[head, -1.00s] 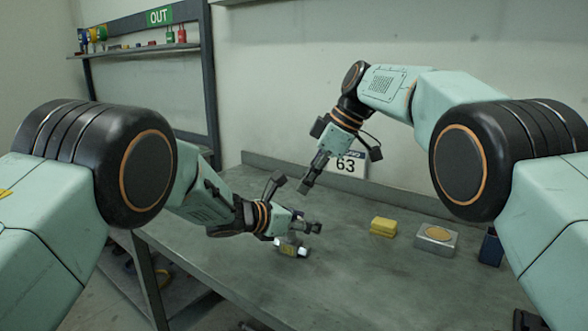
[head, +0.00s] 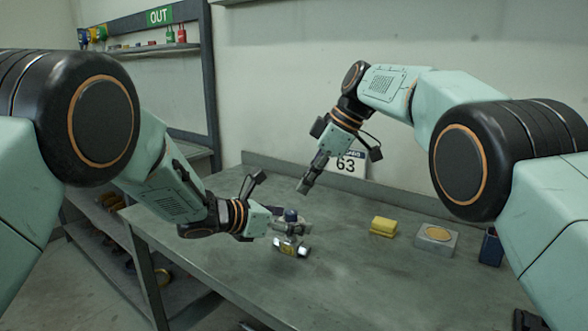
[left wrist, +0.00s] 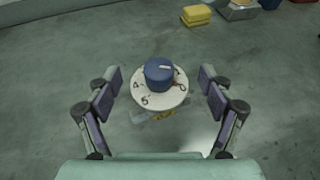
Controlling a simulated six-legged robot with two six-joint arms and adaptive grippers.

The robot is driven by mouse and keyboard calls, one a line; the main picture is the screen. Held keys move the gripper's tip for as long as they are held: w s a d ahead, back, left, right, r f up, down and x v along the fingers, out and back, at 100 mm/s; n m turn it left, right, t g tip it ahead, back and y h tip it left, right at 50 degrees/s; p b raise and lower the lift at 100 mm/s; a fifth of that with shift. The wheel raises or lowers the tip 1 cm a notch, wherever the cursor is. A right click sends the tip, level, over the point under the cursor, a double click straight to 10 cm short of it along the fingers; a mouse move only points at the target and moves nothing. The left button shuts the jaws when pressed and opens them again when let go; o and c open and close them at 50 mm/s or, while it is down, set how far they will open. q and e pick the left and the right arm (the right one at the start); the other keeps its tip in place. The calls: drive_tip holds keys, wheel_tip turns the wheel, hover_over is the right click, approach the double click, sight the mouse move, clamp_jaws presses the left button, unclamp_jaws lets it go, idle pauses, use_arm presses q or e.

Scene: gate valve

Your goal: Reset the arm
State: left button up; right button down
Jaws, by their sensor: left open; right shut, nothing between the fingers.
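My left gripper (head: 277,214) is open beside the gate valve (head: 291,246), which stands on the table. In the left wrist view the valve shows a round white dial (left wrist: 158,96) with numbers and a blue knob (left wrist: 159,74) on top. The dial lies between and beyond the open fingers of the left gripper (left wrist: 160,98), with gaps on both sides. In the head view the gripper partly hides the valve. My right gripper (head: 306,186) is shut and empty above the table at the back.
On the grey table (head: 350,285) are a yellow block (head: 383,227), a grey box with a round tan top (head: 436,239) and a dark blue container (head: 491,248). A "63" sign (head: 351,164) stands at the back. A shelf rack (head: 212,90) rises at the left.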

sight(299, 218)
use_arm(q)
drive_tip(key=v, duration=0.6)
drive_tip(key=shift+s+a+r, duration=0.15)
drive_tip(key=shift+s+a, duration=0.05)
drive_tip(key=shift+s, duration=0.05)
drive_tip(key=x, duration=1.2)
drive_tip(key=shift+w, duration=0.1)
